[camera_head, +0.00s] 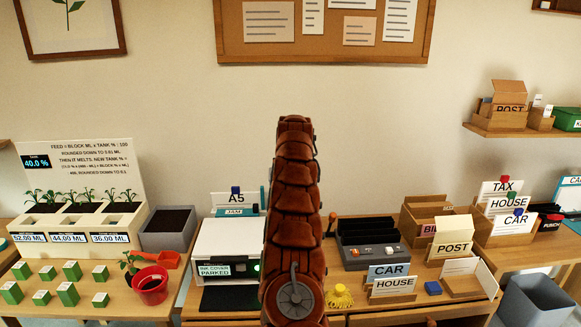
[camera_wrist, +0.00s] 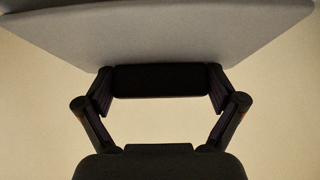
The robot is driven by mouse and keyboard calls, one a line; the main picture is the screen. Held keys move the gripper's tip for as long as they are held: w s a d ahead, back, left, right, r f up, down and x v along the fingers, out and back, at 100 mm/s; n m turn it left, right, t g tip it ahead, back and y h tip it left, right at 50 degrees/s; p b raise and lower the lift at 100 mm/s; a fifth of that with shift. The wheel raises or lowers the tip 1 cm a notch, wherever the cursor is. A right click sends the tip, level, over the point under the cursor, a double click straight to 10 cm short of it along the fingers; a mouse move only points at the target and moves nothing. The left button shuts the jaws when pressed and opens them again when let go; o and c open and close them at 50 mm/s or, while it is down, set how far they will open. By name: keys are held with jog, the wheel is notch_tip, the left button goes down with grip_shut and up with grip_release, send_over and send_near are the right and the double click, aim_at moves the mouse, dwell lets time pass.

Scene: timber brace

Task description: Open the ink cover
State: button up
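A white printer (camera_head: 218,248) stands on the left-hand table in the head view. Its front label (camera_head: 228,270) reads "INK COVER PARKED", with a small green light beside it. My raised brown arm hides the printer's right side, and I cannot make out the ink cover's edges. My gripper (camera_wrist: 160,82) shows in the wrist view with its two fingers wide apart. A dark bar spans the space between them, and I cannot tell whether it is held or lies behind. In the head view my gripper is hidden.
A pale grey slab (camera_wrist: 180,30) fills the top of the wrist view; I cannot tell what it is. A dark grey bin (camera_head: 168,229) and planter blocks stand left of the printer. A black tray unit (camera_head: 368,240) and card holders stand right of my arm.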

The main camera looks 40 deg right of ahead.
jog(key=shift+o, duration=0.5)
jog(key=shift+s+r, duration=0.1)
jog(key=shift+a+r, duration=0.1)
jog(key=shift+a, duration=0.05)
jog(key=v, duration=1.1)
jog(key=shift+s+r, duration=0.2)
dwell(0.4)
